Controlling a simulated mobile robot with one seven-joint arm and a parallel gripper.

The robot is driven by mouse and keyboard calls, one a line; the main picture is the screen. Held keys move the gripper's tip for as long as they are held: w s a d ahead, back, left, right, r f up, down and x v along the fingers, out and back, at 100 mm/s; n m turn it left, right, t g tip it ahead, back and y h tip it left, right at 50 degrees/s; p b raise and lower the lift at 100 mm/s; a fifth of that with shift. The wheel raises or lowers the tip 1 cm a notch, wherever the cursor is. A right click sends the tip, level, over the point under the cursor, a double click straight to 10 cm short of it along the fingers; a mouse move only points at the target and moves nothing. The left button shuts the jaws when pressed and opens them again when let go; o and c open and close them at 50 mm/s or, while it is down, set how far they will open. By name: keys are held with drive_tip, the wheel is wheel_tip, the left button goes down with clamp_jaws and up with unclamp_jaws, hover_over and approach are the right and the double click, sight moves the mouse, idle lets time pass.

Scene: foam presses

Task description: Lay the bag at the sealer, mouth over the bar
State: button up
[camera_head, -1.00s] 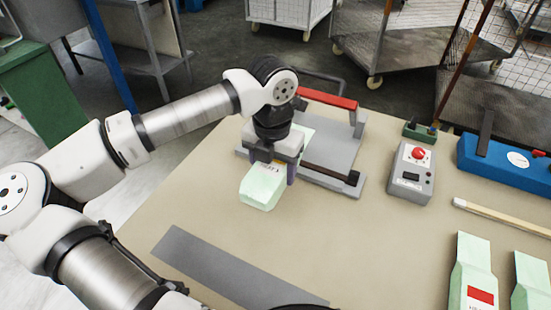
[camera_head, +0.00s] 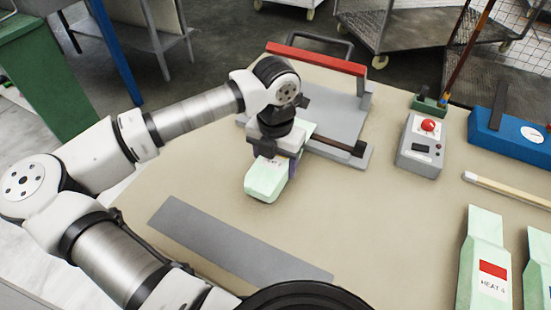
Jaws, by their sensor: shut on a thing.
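The sealer is a grey plate (camera_head: 330,119) with a raised red-gripped handle (camera_head: 315,58) at its back and a dark bar (camera_head: 335,146) across its front. My gripper (camera_head: 274,158) points down at the sealer's front left corner and is shut on a pale green bag (camera_head: 264,182). The bag's wide end hangs out toward me over the table. Its narrower end shows behind my gripper, above the plate near the left end of the bar. My gripper hides the bag's middle, so I cannot tell whether the bag touches bar or table.
A flat grey strip (camera_head: 225,240) lies in front on the table (camera_head: 380,225). A control box (camera_head: 421,146) with a red button stands right of the sealer. Further right are a blue device (camera_head: 510,140), a wooden stick (camera_head: 505,190) and two more green bags (camera_head: 484,262). The middle front is clear.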

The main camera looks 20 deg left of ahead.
drive_tip(key=shift+f, duration=0.15)
drive_tip(key=o, duration=1.1)
wheel_tip(320, 180, up, 14)
drive_tip(key=shift+f+b, duration=0.1)
drive_tip(key=shift+b, duration=1.1)
